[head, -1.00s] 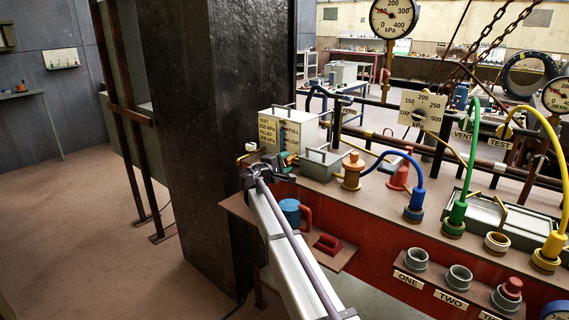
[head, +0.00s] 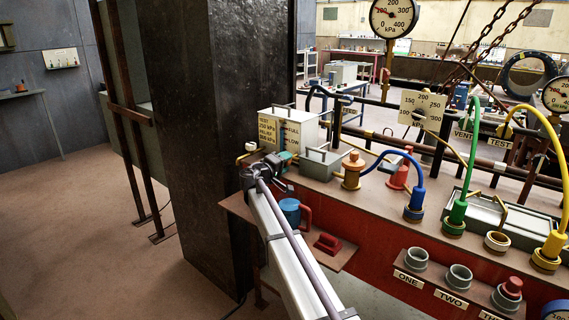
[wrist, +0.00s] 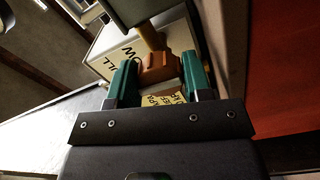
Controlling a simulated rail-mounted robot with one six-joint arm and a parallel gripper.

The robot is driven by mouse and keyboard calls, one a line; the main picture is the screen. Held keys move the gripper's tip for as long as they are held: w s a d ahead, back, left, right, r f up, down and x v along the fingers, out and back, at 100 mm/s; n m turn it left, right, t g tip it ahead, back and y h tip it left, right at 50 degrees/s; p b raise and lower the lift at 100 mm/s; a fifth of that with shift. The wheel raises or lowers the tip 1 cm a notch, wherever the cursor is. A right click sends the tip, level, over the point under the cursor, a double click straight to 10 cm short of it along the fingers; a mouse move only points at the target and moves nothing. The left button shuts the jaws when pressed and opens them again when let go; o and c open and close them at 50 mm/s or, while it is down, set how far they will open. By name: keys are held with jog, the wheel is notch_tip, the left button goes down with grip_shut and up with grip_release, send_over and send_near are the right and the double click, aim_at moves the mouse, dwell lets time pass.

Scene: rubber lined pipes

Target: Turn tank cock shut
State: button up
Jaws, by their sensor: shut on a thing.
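The tank (head: 310,128) is a white box with yellow test labels and a FULL mark, standing at the left end of the bench. My gripper (head: 277,159) is at its front face, with teal fingertips. In the wrist view my gripper (wrist: 159,78) has one finger on each side of an orange-brown block, the cock (wrist: 158,68), and is shut on it. A brass stem (wrist: 150,36) runs up from the block. The white tank panel (wrist: 115,52) with upside-down lettering is behind. In the head view my wrist and fingers hide the cock.
A brass fitting with a white knob (head: 250,146) is just left of the gripper. A grey lidded box (head: 325,163) and an orange fitting (head: 352,170) stand to the right.

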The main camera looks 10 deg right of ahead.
jog(key=o, duration=0.9)
jog(key=v, duration=1)
jog(key=shift+s+a, duration=0.25)
jog(key=shift+a, duration=0.05)
